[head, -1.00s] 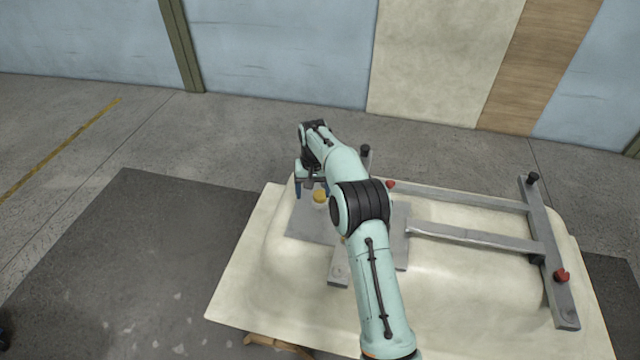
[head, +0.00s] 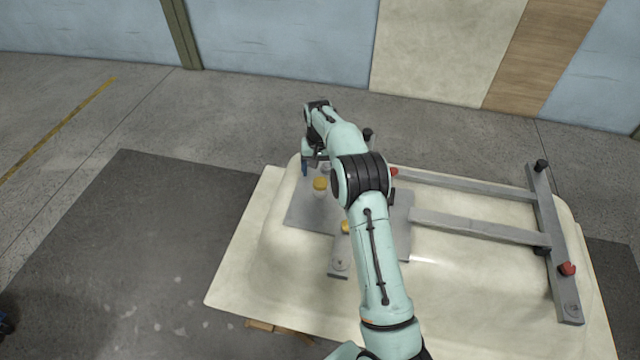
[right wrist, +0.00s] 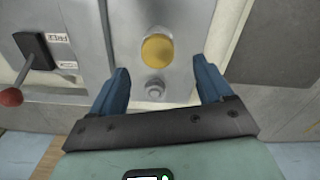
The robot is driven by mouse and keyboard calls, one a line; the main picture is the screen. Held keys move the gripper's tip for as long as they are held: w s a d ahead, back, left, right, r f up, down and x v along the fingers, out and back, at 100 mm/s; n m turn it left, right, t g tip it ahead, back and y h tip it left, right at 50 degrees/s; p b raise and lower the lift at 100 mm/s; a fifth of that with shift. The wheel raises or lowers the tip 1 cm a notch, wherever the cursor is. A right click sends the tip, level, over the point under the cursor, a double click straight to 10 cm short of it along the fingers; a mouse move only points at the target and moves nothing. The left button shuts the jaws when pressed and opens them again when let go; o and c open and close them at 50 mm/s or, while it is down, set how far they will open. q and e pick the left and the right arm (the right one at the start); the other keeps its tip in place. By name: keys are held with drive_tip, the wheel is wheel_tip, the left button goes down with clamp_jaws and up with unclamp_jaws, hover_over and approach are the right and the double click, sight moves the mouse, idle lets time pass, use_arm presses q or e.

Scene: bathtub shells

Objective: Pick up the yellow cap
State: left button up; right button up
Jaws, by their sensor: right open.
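A yellow cap (head: 320,184) sits on a pale round body on the grey plate, near the far left of the tub shell. A second yellow thing (head: 346,226) shows partly beside my right forearm. My right gripper (head: 315,167) is just beyond the first cap, partly hidden by its own arm. In the right wrist view one yellow cap (right wrist: 157,50) lies ahead of the fingertips, in line with the gap. The blue fingers of my right gripper (right wrist: 161,68) are open and empty. My left gripper is not in view.
The cream tub shell (head: 250,250) carries the grey plate (head: 308,215) and a grey bar frame (head: 470,228) with black and red knobs. The wrist view shows a round metal fitting (right wrist: 154,87) between the fingers and a red-knobbed lever (right wrist: 12,96) at left.

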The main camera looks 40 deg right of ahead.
sight(320, 181)
drive_tip(key=f, duration=0.5)
drive_tip(key=shift+d+f, duration=0.1)
drive_tip(key=shift+d, duration=0.1)
drive_tip(key=shift+c, duration=0.3)
drive_tip(key=c, duration=1.1)
drive_tip(key=shift+o, duration=0.2)
